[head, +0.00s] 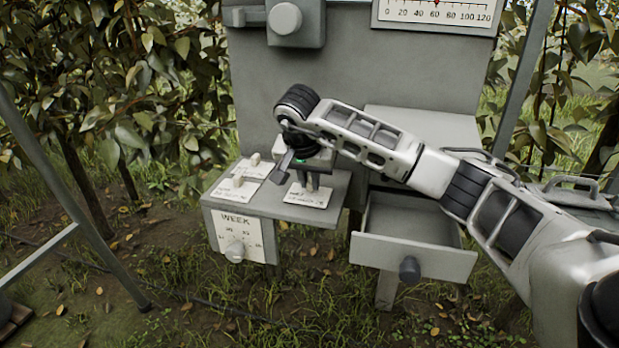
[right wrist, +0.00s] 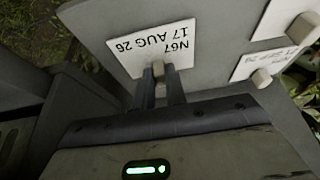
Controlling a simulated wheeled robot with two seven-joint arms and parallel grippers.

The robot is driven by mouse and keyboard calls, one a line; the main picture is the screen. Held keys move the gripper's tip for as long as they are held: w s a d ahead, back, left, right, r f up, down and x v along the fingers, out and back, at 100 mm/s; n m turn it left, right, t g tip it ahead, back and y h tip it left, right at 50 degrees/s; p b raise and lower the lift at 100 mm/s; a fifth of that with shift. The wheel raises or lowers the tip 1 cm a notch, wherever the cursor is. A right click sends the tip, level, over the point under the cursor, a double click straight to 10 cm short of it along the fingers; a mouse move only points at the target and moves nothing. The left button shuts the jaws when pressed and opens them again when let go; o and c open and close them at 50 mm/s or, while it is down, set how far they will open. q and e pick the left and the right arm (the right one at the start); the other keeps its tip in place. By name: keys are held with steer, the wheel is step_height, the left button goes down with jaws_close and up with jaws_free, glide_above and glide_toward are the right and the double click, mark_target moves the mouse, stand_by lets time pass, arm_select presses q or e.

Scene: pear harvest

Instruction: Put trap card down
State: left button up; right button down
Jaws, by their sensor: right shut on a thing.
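The trap card (head: 308,198) is white with a small knob. In the right wrist view the card (right wrist: 150,42) reads N67, 17 AUG 26. My right gripper (head: 312,186) points down and is shut on the card's knob; its fingertips (right wrist: 164,76) show there in the wrist view. The card is level, at the right part of the small grey shelf (head: 336,208); I cannot tell whether it fully rests on it. Two other white cards with knobs, a front one (head: 229,190) and a back one (head: 247,170), lie to its left. My left gripper is not in view.
Below the shelf is a WEEK dial panel (head: 237,239) with a round knob. An open, empty-looking drawer (head: 418,254) sticks out to the right. A grey back panel (head: 400,75) with a temperature scale (head: 436,12) stands behind. Metal posts and leafy trees flank the station.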

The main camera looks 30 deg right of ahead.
steer(key=shift+f, duration=0.15)
steer(key=c, duration=1.4)
jaws_free()
steer(key=shift+c, duration=0.2)
steer(key=v, duration=1.2)
